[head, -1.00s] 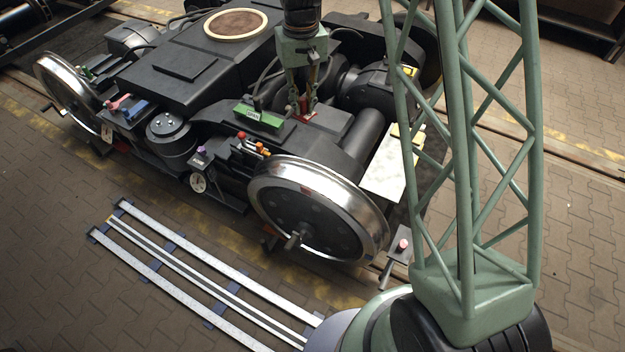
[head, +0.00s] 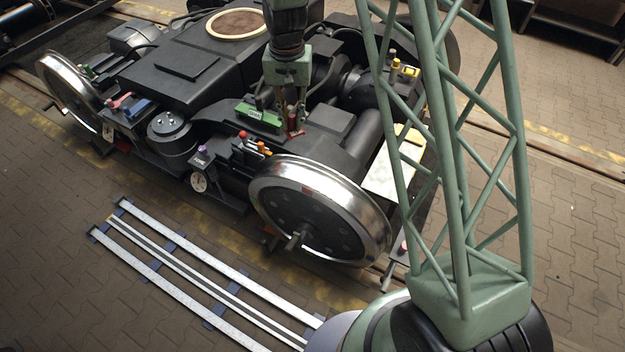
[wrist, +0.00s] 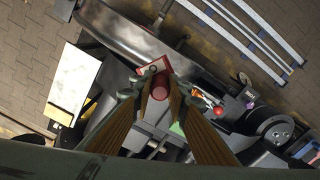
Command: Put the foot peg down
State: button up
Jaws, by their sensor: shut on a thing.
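My gripper (head: 285,117) is shut on a red foot peg (head: 294,124), above the near end of the black bogie frame (head: 330,128). In the wrist view, the peg's round red body (wrist: 160,92) sits between the two fingertips (wrist: 160,84), with a flat red foot (wrist: 147,83) beyond it. The peg looks roughly upright. I cannot tell whether its foot touches the frame. The fingers partly hide the peg.
A green block (head: 260,117) stands just left of my gripper. A pale board (head: 395,172) lies to the right. Metal rails (head: 200,270) lie on the floor.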

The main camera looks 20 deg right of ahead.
jog(key=s+a+f+m+b, duration=0.3)
jog(key=s+a+f+m, duration=0.2)
jog(key=a+f+m, duration=0.6)
jog(key=shift+a+f+m, duration=0.15)
jog(key=shift+f+m, duration=0.15)
jog(key=shift+f, duration=0.9)
jog(key=d+b, duration=0.1)
jog(key=d, duration=0.4)
jog(key=s+d+f, duration=0.1)
jog(key=d, duration=0.4)
jog(key=d+b, duration=0.1)
jog(key=d, duration=0.4)
jog(key=shift+s+f+b, duration=0.2)
jog(key=shift+s+b, duration=0.1)
jog(key=shift+s, duration=0.1)
jog(key=shift+d, duration=0.1)
jog(key=shift+d, duration=0.25)
jog(key=shift+s+d+f, duration=0.1)
jog(key=shift+d+f, duration=0.05)
jog(key=shift+f, duration=0.2)
jog(key=shift+f+b, duration=0.65)
jog(key=shift+f, duration=0.75)
jog(key=shift+f, duration=0.2)
